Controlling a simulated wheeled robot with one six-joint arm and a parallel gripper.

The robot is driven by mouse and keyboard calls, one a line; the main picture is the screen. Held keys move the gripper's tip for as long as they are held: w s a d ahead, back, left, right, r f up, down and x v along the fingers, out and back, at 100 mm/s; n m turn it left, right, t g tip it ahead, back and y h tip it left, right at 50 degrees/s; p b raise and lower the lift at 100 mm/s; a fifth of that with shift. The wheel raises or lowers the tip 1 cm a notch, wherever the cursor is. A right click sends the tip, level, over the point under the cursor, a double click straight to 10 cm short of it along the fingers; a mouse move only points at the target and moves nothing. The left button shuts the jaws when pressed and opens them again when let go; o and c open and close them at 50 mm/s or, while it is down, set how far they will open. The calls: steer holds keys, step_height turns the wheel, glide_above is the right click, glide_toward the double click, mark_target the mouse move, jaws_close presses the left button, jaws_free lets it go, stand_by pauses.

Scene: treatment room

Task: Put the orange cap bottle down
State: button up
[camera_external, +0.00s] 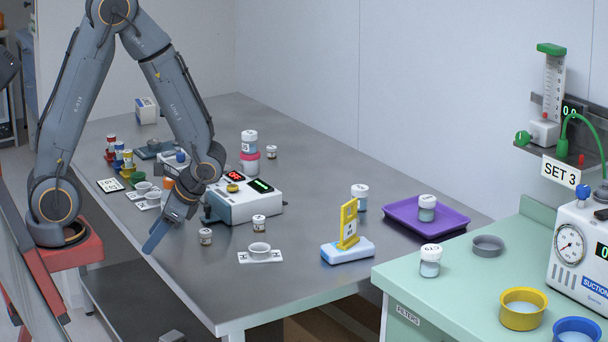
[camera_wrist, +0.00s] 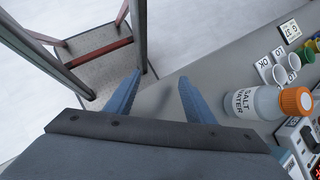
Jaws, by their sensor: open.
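In the external view my gripper (camera_external: 156,236) is low near the table's front left edge.
A white device (camera_external: 246,207) with lit displays stands right of my wrist. Small cups (camera_external: 145,188) on cards and small jars (camera_external: 205,237) are close by. A yellow stand (camera_external: 348,222) and a purple tray (camera_external: 400,212) are further right.

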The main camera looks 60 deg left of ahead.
steer(key=w+d+n+t+h, duration=0.2)
steer(key=d+n+h, duration=0.1)
steer(key=shift+d+r+n+h, duration=0.1)
steer(key=shift+r+n+h, duration=0.05)
steer(key=shift+n+h, duration=0.15)
steer(key=w+n+t, duration=0.1)
steer(key=w+d+r+n+t+h, duration=0.1)
steer(key=shift+w+r+t, duration=0.1)
steer(key=shift+w+t, duration=0.2)
steer(key=shift+w, duration=0.05)
steer(key=shift+w+d+r+n+t+h, duration=0.2)
steer(key=shift+w+n+t+h, duration=0.15)
steer(key=shift+w+n, duration=0.2)
